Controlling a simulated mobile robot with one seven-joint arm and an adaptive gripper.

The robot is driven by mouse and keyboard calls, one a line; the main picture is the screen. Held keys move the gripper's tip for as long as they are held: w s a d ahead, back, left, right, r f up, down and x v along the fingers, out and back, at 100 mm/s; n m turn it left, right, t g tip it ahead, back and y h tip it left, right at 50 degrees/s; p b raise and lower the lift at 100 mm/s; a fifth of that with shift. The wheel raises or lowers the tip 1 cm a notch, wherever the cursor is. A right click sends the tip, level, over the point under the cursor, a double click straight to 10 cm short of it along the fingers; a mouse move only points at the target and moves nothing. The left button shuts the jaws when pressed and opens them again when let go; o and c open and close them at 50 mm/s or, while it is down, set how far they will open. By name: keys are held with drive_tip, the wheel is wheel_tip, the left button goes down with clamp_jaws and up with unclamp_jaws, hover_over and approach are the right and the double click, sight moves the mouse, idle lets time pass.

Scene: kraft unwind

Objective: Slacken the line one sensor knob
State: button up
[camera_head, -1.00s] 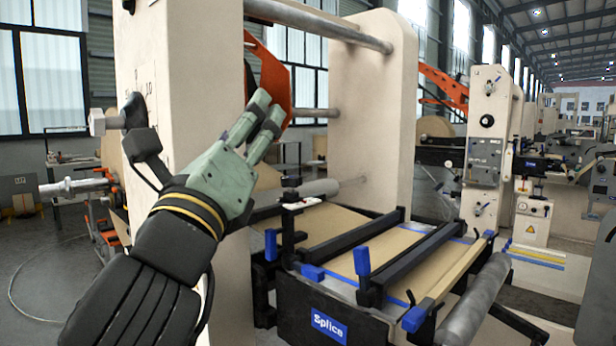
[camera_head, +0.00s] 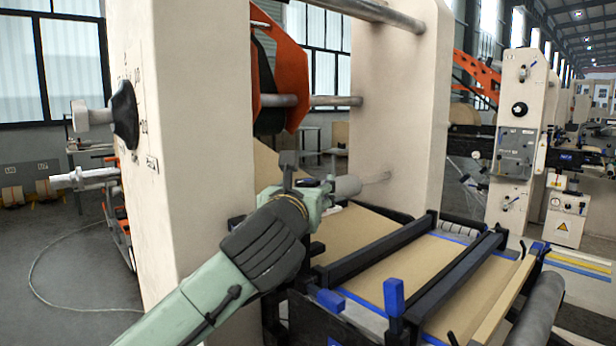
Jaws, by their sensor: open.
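My gripper (camera_head: 308,186) is in the middle of the view, at the end of my green arm reaching up from the lower left. It is open, with its fingers over the back left corner of the splice table (camera_head: 375,282). A small dark upright piece with a flat top (camera_head: 289,160) shows right at the fingers. I cannot tell whether it is part of the gripper or of the sensor bracket. The sensor knob is not clearly visible here; the hand covers this corner. I cannot tell whether the fingers touch anything.
A cream frame column (camera_head: 200,130) stands just left of the gripper, with a black dial (camera_head: 125,113) on its side. A second column (camera_head: 400,110) stands behind the table. A grey roller (camera_head: 347,187) and an orange arm (camera_head: 287,70) are close behind. Blue-ended clamp bars (camera_head: 455,280) cross the table.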

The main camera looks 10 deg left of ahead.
drive_tip(key=shift+w+a+p, duration=0.1)
drive_tip(key=shift+w+p, duration=0.2)
drive_tip(key=shift+w, duration=1.15)
drive_tip(key=shift+c, duration=0.2)
drive_tip(key=c, duration=1.1)
drive_tip(key=shift+c, duration=0.2)
